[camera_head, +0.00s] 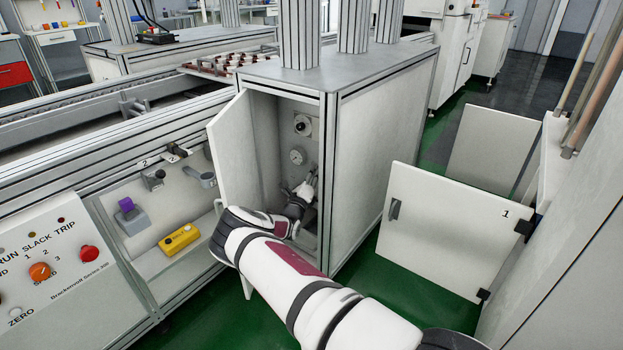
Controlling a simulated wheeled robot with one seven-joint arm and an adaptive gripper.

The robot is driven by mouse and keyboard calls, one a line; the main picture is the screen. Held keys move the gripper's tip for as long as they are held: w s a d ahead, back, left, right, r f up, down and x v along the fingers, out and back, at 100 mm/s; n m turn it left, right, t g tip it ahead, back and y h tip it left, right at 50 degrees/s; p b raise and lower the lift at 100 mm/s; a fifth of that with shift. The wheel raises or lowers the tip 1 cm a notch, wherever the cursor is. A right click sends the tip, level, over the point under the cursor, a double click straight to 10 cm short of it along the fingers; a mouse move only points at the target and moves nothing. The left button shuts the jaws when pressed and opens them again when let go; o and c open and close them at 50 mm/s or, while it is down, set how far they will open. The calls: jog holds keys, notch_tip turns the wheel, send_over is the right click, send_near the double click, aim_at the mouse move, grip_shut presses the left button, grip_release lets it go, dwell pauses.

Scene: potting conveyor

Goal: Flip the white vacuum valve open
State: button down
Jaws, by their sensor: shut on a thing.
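An open grey cabinet (381,118) stands in the middle, its near door (232,165) swung out to the left. My arm reaches in through the opening. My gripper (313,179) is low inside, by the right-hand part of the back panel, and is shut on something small. What it holds appears to be the white vacuum valve's handle, but my fingers and wrist cover most of it, so its angle cannot be told. Two round fittings sit above my gripper on the panel: an upper knob (302,125) and a lower pale dial (298,156).
A white door (450,228) marked 1 stands open at right. At left are a conveyor (95,118), a yellow box (179,239), a purple-topped block (130,212) and a control panel (50,262) with knobs. The cabinet's side walls and open door flank my arm closely.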

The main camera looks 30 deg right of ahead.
jog(key=m+h+b, duration=0.1)
jog(key=m, duration=0.1)
jog(key=s+m+g+h+b, duration=0.1)
jog(key=m, duration=0.2)
jog(key=m+g+b, duration=0.1)
jog(key=m, duration=0.1)
jog(key=shift+s+d+r+m+h+b, duration=0.2)
jog(key=shift+r+m+h+b, duration=0.1)
jog(key=shift+r+h, duration=0.1)
jog(key=shift+s+d+r+m+g+h+b, duration=0.2)
jog(key=shift+m+g+b, duration=0.25)
jog(key=shift+m, duration=0.5)
jog(key=shift+s+a+f+m+g+h+b, duration=0.15)
jog(key=shift+m+g+h+b, duration=0.15)
jog(key=shift+m+g, duration=0.5)
jog(key=shift+s+d+r+m+g+h+b, duration=0.2)
jog(key=shift+m+b, duration=0.25)
jog(key=shift+m, duration=0.7)
jog(key=shift+f, duration=0.1)
jog(key=c, duration=1.6)
grip_release()
jog(key=v, duration=1.2)
